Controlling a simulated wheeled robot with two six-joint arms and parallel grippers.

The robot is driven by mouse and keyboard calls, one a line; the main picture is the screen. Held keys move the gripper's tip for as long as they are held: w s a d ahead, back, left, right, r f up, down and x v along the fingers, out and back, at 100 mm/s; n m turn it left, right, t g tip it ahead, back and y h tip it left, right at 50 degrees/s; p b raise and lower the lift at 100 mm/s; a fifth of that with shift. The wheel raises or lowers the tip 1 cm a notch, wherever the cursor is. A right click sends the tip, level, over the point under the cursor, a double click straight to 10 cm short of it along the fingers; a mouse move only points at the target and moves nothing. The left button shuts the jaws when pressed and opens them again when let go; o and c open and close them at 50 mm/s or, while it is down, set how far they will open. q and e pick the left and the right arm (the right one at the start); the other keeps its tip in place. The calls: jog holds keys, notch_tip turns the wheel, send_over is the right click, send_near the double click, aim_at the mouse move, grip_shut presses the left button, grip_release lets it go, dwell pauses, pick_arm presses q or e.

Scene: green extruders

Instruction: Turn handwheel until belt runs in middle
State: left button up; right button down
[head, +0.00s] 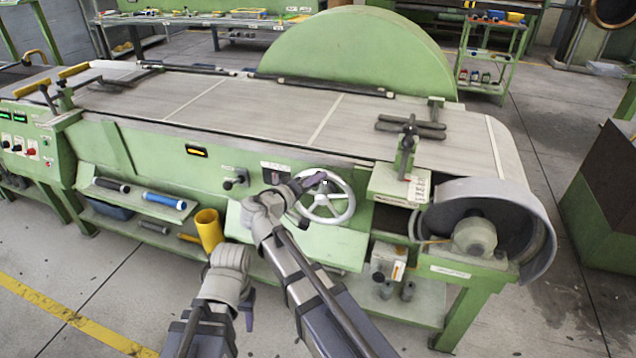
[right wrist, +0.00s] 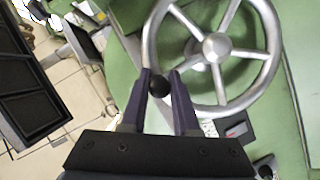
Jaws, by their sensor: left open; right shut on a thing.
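The handwheel (head: 322,200) is a silver spoked wheel on the green front panel of the machine. It also shows in the right wrist view (right wrist: 214,48), with a black knob (right wrist: 158,86) at its rim. My right gripper (head: 313,181) is at the upper left of the wheel. Its purple fingers (right wrist: 161,78) are shut on the knob. The wide grey belt (head: 250,105) with pale cross seams lies along the machine top and curves over the right end. My left gripper (head: 248,308) is open and empty, low in front of the machine, apart from the wheel; its fingers are partly hidden.
A yellow container (head: 209,230) and a blue roll (head: 164,200) sit along the machine's lower front. A grey guard (head: 530,215) covers the right end. A control box (head: 25,145) with buttons is at the left. The floor in front is clear.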

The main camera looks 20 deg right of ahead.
aim_at(307, 177)
pick_arm(q)
jog(key=shift+a+f+b, duration=0.15)
jog(key=shift+f+b, duration=1.7)
jog(key=shift+f, duration=0.1)
pick_arm(e)
jog(key=shift+w+a+f+n+h, duration=0.25)
jog(key=shift+w+a+n+h, duration=0.2)
jog(key=shift+w+a+n, duration=0.35)
jog(key=shift+w+a+f+n+h, duration=0.2)
jog(key=shift+w+a+n+h, duration=0.3)
jog(key=shift+a+n, duration=0.4)
pick_arm(q)
jog(key=shift+w+a, duration=0.1)
pick_arm(e)
jog(key=shift+w+a, duration=0.1)
jog(key=c, duration=0.7)
grip_release()
jog(key=shift+f, duration=0.15)
pick_arm(q)
jog(key=shift+w, duration=0.1)
